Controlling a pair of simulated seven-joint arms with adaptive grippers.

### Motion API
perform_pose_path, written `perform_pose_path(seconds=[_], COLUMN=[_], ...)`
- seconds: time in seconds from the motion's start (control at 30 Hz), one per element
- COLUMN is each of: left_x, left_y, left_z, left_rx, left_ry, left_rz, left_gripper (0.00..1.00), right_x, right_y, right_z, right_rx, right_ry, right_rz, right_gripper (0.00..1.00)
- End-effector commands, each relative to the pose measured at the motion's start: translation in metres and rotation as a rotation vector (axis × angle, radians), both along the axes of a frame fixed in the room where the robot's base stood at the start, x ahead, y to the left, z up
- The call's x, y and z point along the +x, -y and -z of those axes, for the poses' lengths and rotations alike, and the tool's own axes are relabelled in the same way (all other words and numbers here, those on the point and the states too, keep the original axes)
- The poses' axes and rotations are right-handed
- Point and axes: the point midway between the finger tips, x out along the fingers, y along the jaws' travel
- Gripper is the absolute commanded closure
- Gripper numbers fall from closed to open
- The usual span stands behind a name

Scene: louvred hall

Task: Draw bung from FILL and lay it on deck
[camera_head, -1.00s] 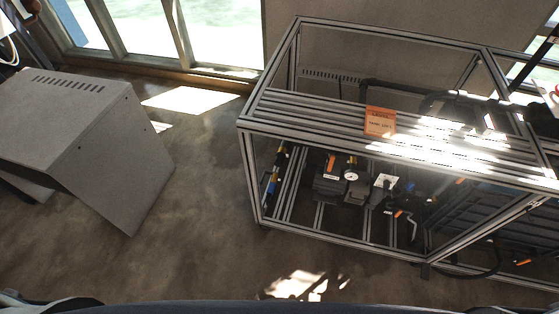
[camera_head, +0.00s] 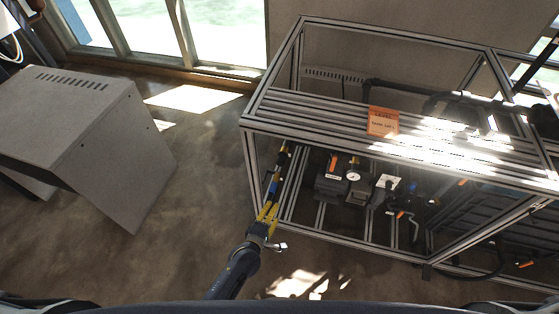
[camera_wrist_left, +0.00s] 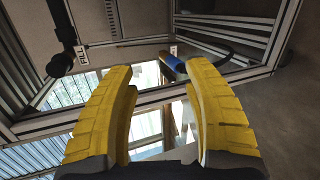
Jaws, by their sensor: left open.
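My left gripper (camera_head: 268,208) has yellow fingers and reaches up to the left end of the framed rack. In the left wrist view its fingers (camera_wrist_left: 160,82) are spread, with nothing held between them. A blue cylinder with a dark end (camera_wrist_left: 173,66) is beyond the fingertips, near the right one. A black stub (camera_wrist_left: 60,65) stands at upper left beside a white label (camera_wrist_left: 83,55) that seems to read FILL. I cannot tell for certain which piece is the bung. In the head view, blue and yellow fittings (camera_head: 275,180) are just beyond the gripper, partly hidden by it.
The rack's slatted top deck (camera_head: 330,115) carries an orange card (camera_head: 382,121) and has bare slats at left. Gauges and dark boxes (camera_head: 335,185) sit below it. A grey cabinet (camera_head: 80,120) stands at left, with open floor between.

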Motion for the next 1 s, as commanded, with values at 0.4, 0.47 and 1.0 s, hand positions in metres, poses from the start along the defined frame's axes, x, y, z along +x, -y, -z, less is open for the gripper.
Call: perform_pose_path(seconds=[0.4,0.47,1.0], left_x=[0.041,0.043,0.056], left_y=[0.019,0.017,0.015], left_z=[-0.14,-0.146,-0.15], left_rx=[-1.091,-1.198,-1.475], left_ry=[-0.11,-0.136,-0.228], left_rz=[-0.259,-0.281,-0.335], left_gripper=[0.49,0.49,0.49], right_x=[0.0,0.0,0.0], right_y=[-0.001,-0.001,-0.001], right_z=[0.0,0.0,0.0], right_rx=[0.001,0.001,0.001], right_ry=[0.0,0.0,0.0], right_rz=[0.0,0.0,0.0], right_gripper=[0.56,0.56,0.56])
